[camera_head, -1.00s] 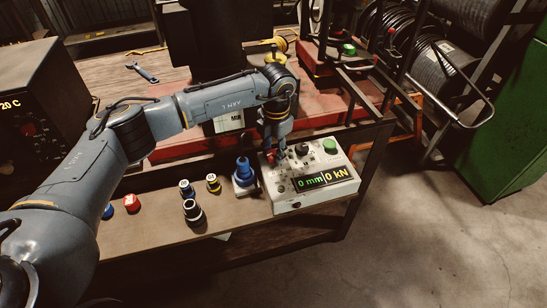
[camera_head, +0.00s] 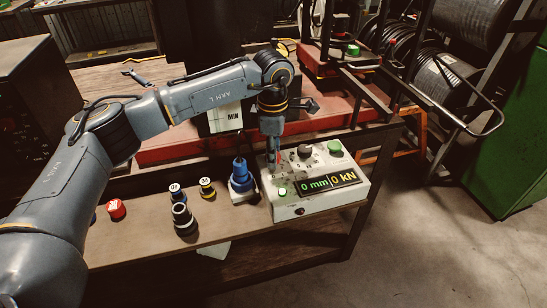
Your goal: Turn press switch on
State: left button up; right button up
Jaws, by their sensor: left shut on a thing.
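The white control box (camera_head: 318,206) sits at the right end of the bench. Its display (camera_head: 330,184) reads "0 mm" and "0 kN". A small green light (camera_head: 282,191) glows left of the display. My left gripper (camera_head: 272,163) points down at the box's back left corner, its fingers shut on a small switch there that they mostly hide. A black knob (camera_head: 305,151) and a green button (camera_head: 335,147) stand along the back of the panel. My right gripper is not in view.
A blue fitting (camera_head: 241,175) stands just left of the box. Several dies, including a black one (camera_head: 184,219), and a red button (camera_head: 117,209) sit further left. A red machine base (camera_head: 190,148) lies behind. Open floor is at right.

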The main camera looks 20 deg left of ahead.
pick_arm(q)
jog(key=shift+m+b, duration=0.5)
jog(key=shift+m, duration=0.6)
jog(key=shift+r, duration=0.1)
jog(key=o, duration=1.2)
jog(key=shift+c, duration=0.2)
notch_tip(320, 180, up, 12)
jog(key=shift+s, duration=0.3)
